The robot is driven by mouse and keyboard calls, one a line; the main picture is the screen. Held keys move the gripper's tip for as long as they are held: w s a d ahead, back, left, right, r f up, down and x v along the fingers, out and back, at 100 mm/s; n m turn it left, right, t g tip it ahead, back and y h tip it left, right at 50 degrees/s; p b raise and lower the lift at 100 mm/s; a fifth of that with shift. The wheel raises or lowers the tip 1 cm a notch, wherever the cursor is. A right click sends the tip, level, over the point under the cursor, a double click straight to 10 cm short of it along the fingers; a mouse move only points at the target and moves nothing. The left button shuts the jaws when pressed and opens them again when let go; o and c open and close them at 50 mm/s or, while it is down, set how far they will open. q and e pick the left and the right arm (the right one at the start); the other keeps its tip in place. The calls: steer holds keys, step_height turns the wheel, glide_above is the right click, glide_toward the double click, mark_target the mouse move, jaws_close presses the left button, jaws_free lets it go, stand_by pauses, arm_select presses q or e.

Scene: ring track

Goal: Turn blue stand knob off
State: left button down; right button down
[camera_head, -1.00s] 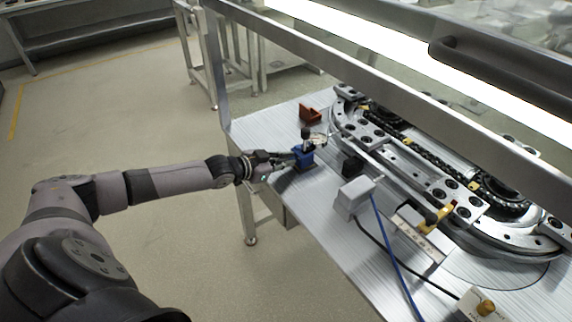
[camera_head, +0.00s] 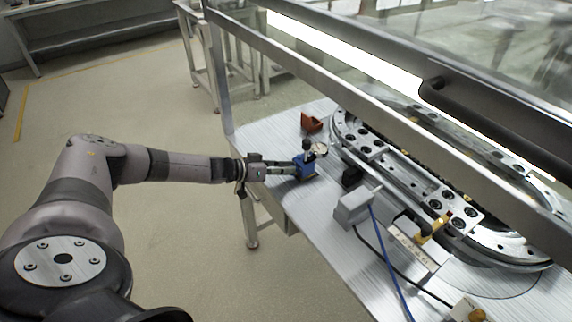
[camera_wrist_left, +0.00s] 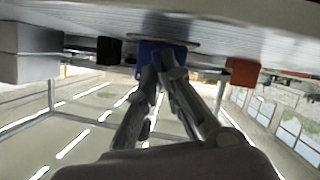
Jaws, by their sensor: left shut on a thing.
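The blue stand (camera_head: 306,169) stands on the metal table near its left edge, with a dark knob (camera_head: 306,145) on its top and a small round disc on its right side. My left gripper (camera_head: 293,167) reaches in from the left, low beside the blue stand. In the left wrist view the fingers (camera_wrist_left: 160,74) come close together at the blue stand (camera_wrist_left: 150,52) and are shut on a part of it. The exact part they hold is hidden. My right gripper is not in view.
A red-brown block (camera_head: 311,122) sits behind the stand. A black block (camera_head: 352,175) and a grey box (camera_head: 355,206) with cables stand to its right. The curved ring track (camera_head: 400,165) fills the table's right side. A metal frame bar (camera_head: 370,85) crosses above.

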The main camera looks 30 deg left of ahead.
arm_select(q)
steer(key=shift+w+a+n+h, duration=0.15)
steer(key=shift+n+h, duration=0.25)
steer(key=shift+n, duration=0.2)
steer(key=shift+a+f+n+h+b, duration=0.1)
steer(key=shift+n+h+b, duration=0.55)
steer(key=shift+n, duration=0.35)
steer(key=c, duration=1.7)
jaws_free()
